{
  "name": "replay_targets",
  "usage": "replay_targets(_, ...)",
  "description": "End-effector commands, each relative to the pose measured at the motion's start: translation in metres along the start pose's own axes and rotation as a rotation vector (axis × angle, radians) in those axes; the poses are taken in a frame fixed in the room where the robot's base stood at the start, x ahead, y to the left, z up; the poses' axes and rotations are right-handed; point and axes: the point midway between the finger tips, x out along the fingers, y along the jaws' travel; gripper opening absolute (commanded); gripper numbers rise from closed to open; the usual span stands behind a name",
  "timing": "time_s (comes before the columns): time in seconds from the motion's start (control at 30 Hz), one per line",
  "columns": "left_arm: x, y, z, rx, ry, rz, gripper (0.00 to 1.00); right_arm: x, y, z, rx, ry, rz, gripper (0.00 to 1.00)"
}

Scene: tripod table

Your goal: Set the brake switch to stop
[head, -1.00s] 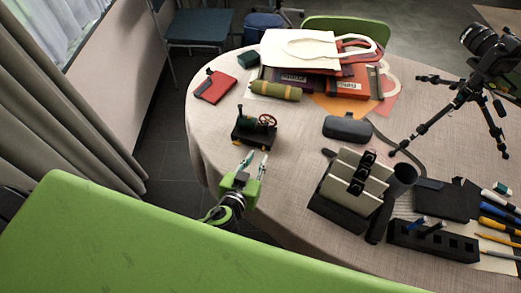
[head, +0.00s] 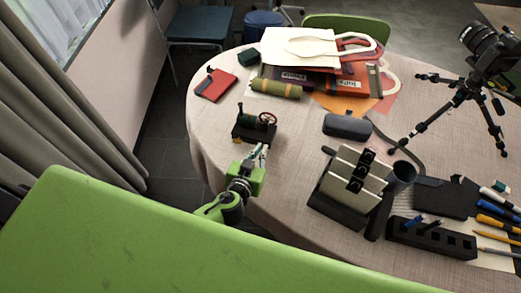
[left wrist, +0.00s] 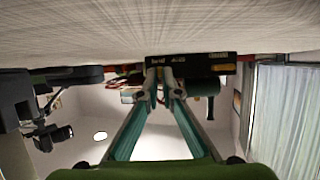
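A small model engine (head: 256,125) with a black base, a dark green boiler and a red wheel stands near the table's left front edge. In the left wrist view, which shows the table at the top, its black base (left wrist: 190,66) carries small light labels. I cannot make out the brake switch or its setting. My left gripper (head: 264,147) is just in front of the engine. Its fingertips (left wrist: 161,78) have a narrow gap between them, hold nothing visible, and overlap the base; contact cannot be told. My right gripper is out of view.
The round table (head: 225,175) has bare cloth around the engine. A red notebook (head: 215,84) and a green roll (head: 276,89) lie behind it. A dark case (head: 347,126) and a light block on a black stand (head: 352,178) are to the right. A green sofa back (head: 130,240) is in front.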

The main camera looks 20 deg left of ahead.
Motion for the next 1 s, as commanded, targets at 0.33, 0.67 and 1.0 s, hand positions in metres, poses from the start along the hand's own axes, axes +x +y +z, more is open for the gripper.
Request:
replay_targets(0.33,0.0,-0.031,0.0,0.001,0.001,-0.003,0.0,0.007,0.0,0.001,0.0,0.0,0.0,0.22)
replay_targets(0.67,0.0,-0.031,-0.001,0.001,0.002,-0.004,0.22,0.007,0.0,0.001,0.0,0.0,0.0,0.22)
replay_targets(1.0,-0.006,-0.03,0.001,0.0,0.0,-0.002,0.22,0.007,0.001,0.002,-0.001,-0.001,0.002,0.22)
